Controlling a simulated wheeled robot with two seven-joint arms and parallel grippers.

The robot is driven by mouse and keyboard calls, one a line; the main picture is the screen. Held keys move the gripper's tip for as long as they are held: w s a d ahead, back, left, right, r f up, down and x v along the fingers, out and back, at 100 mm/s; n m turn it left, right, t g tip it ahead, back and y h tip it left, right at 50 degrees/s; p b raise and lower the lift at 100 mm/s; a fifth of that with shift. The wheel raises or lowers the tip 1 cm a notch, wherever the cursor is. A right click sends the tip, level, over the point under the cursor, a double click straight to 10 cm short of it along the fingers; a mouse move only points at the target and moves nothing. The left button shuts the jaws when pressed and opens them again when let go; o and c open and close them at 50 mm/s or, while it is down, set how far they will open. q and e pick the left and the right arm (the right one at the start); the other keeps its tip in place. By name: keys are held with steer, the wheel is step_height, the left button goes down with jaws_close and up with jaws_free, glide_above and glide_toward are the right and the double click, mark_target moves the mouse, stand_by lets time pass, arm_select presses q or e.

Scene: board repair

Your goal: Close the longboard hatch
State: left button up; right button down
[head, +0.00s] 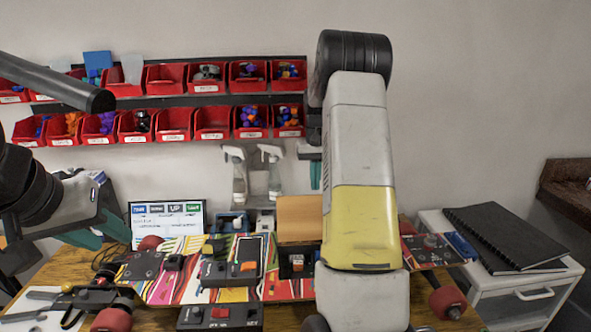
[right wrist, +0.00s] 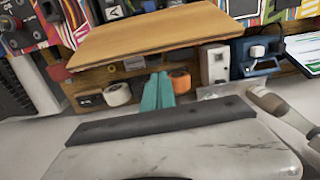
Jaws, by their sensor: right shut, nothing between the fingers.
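The longboard (head: 185,285) lies across the table with a colourful deck. Its hatch (head: 300,218) is a plain wooden panel, raised open at the deck's middle, partly hidden by my right arm. The hatch also fills the upper middle of the right wrist view (right wrist: 160,38). My right gripper (head: 316,175) is shut and empty, just behind and above the hatch. Its teal fingertips (right wrist: 158,90) point at the hatch's lower edge in the wrist view; I cannot tell if they touch. My left gripper (head: 103,232) hangs above the board's left end, apart from the hatch; its jaw state is unclear.
Black switch boxes with red and orange buttons (head: 220,312) sit on and before the board. Spray bottles (head: 239,175), tape rolls (right wrist: 118,94) and a screen (head: 168,220) stand behind it. Red bins (head: 213,122) hang on the wall. A white cabinet (head: 535,290) stands right.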

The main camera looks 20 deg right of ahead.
steer(key=shift+s+f, duration=0.1)
steer(key=shift+f, duration=1.45)
steer(key=shift+r, duration=0.1)
